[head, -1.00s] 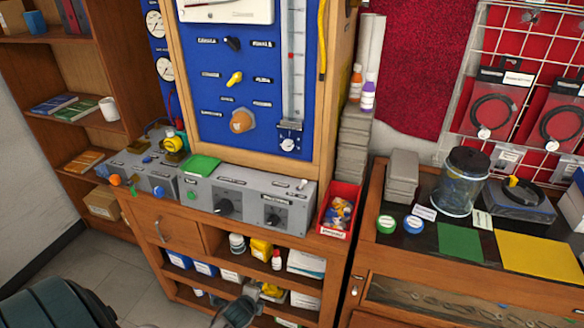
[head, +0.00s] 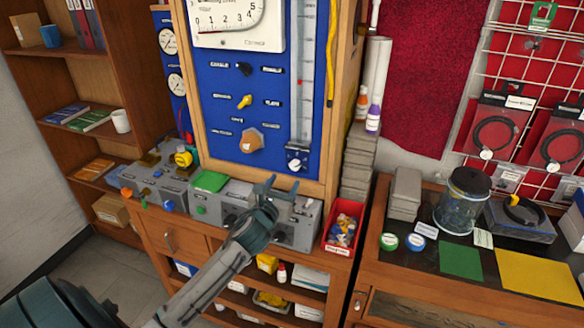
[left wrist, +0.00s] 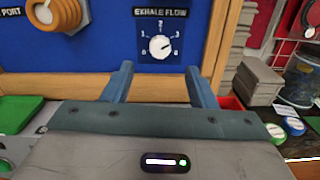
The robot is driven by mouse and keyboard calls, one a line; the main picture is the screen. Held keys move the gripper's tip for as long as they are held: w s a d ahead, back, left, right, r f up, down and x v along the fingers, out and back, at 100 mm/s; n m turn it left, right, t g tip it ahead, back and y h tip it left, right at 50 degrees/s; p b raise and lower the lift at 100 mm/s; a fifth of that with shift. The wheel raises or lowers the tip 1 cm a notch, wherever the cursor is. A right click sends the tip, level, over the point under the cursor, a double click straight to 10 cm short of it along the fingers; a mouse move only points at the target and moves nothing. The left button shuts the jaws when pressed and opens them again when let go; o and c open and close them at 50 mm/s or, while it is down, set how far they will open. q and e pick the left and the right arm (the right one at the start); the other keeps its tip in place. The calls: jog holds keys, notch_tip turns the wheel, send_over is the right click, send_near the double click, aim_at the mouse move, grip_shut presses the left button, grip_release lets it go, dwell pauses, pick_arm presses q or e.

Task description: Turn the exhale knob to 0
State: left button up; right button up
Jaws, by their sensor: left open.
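The exhale flow knob (left wrist: 160,46) is a small white dial at the bottom of the blue panel, under the label "EXHALE FLOW". Its scale carries numbers around it, and its pointer seems to point to the upper right. In the head view the knob (head: 294,165) sits below the clear flow tube. My left gripper (head: 284,182) is open and empty, just in front of and below the knob. In the left wrist view its two fingers (left wrist: 157,82) stand apart, below and to either side of the dial, not touching it. My right gripper is not in view.
The grey control box (head: 306,222) lies under my left gripper. A red bin (head: 343,222) of small parts stands to its right. An orange-tan knob (head: 251,141) and a yellow knob (head: 244,101) are on the panel to the left. Bottles (head: 372,119) stand right of the panel.

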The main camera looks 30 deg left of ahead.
aim_at(294, 168)
pick_arm(q)
jog(key=p+x, duration=0.1)
jog(key=x, duration=0.5)
jog(key=shift+w+a+p, duration=0.1)
jog(key=shift+p, duration=0.3)
jog(key=shift+w+a, duration=0.15)
jog(key=shift+w, duration=0.55)
jog(key=shift+c, duration=0.2)
jog(key=c, duration=0.9)
jog(key=shift+c, duration=0.2)
